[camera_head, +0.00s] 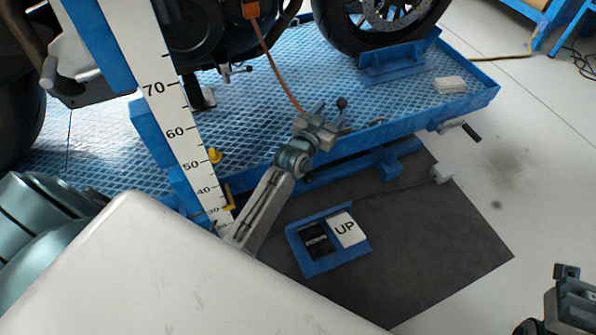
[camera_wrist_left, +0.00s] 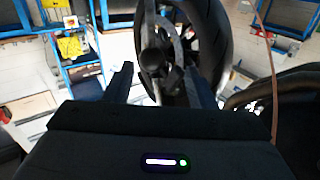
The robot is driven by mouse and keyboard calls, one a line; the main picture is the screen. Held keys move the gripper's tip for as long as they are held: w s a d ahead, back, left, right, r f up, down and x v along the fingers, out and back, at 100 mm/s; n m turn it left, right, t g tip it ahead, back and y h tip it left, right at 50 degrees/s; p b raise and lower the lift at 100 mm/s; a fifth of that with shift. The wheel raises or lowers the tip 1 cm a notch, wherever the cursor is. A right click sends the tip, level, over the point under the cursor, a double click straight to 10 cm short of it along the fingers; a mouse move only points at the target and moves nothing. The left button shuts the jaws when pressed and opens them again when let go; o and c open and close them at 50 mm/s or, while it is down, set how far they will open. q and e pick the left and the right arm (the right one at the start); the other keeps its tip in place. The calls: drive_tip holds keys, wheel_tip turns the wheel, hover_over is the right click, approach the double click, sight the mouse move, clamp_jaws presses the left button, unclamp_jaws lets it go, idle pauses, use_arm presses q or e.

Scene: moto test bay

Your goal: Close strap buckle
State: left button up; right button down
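An orange strap (camera_head: 279,68) runs from an orange fitting (camera_head: 250,9) on the motorcycle down to the platform edge, where my left gripper (camera_head: 335,118) is. A dark lever with a round black knob (camera_head: 341,103) stands at that gripper; whether it belongs to the strap buckle is unclear. In the left wrist view, the two fingers stand apart with a dark knob (camera_wrist_left: 154,60) in the gap, not clearly touched. A thin strap (camera_wrist_left: 272,75) hangs at the right there. The buckle body is largely hidden by the gripper. My right gripper (camera_head: 562,300) is partly visible at the lower right, far from the strap.
The blue platform (camera_head: 245,125) carries the motorcycle, with its wheel in a blue chock (camera_head: 400,62). A ruler-marked post (camera_head: 165,100) stands left of my left arm. An UP pedal (camera_head: 346,229) sits below on the dark mat (camera_head: 440,235). A crank handle (camera_head: 471,131) sticks out right.

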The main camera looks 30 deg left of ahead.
use_arm(q)
drive_tip(key=s+f+g, duration=0.2)
drive_tip(key=s+g, duration=0.1)
drive_tip(key=s, duration=0.5)
drive_tip(key=s+f+m+g+p, duration=0.1)
drive_tip(key=s+f+g, duration=0.1)
drive_tip(key=s, duration=0.7)
drive_tip(key=shift+s+d+f+g, duration=0.25)
drive_tip(key=shift+f+g, duration=0.15)
drive_tip(key=shift+f, duration=0.45)
drive_tip(key=shift+a, duration=0.1)
drive_tip(key=shift+c, duration=0.2)
